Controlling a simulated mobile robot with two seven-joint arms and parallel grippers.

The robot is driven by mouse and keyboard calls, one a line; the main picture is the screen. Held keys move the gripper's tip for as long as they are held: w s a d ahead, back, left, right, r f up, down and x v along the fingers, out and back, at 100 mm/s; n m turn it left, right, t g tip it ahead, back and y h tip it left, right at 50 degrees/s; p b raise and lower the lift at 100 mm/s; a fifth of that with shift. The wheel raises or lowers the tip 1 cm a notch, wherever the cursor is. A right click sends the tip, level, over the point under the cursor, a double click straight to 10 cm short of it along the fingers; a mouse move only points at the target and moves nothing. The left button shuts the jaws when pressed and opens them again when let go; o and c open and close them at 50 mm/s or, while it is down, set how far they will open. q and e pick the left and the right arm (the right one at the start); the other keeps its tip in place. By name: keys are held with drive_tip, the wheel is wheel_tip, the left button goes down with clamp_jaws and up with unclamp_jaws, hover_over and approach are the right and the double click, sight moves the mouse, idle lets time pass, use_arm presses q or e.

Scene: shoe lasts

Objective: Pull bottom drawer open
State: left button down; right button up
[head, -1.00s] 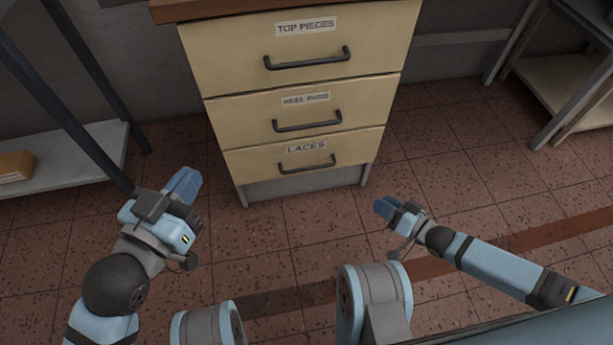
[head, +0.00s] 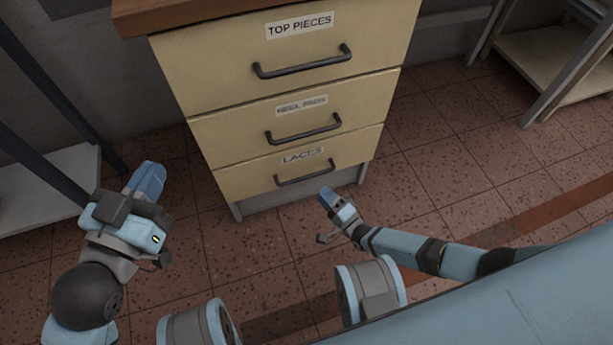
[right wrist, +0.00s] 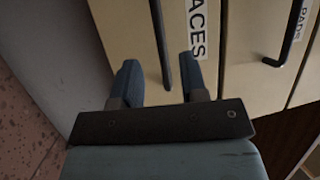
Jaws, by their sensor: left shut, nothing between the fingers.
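The bottom drawer (head: 350,152), labelled LACES, is shut in the cream cabinet. Its dark bar handle (head: 304,173) is in front of it. My right gripper (head: 327,193) is just below and in front of this handle in the head view. In the right wrist view its two fingers (right wrist: 160,66) are open, and the handle (right wrist: 159,35) shows between them, not gripped. Whether the bar is within finger depth I cannot tell. My left gripper (head: 151,168) is shut and empty, left of the cabinet.
Above are the HEEL PADS drawer (head: 225,135) and the TOP PIECES drawer (head: 200,75), both shut. A metal shelf stands at left (head: 50,190) and another at right (head: 540,75). The tiled floor in front of the cabinet is open.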

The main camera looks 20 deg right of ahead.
sight(307, 176)
drive_tip(key=shift+b+x, duration=0.9)
drive_tip(key=shift+x, duration=3.25)
use_arm(q)
drive_tip(key=shift+w+a+r+m+t+h, duration=0.1)
drive_tip(key=shift+w+a+m+t+h, duration=0.3)
drive_tip(key=shift+m, duration=0.4)
use_arm(e)
drive_tip(key=shift+f, duration=0.15)
use_arm(q)
drive_tip(key=shift+d, duration=0.1)
use_arm(e)
clamp_jaws()
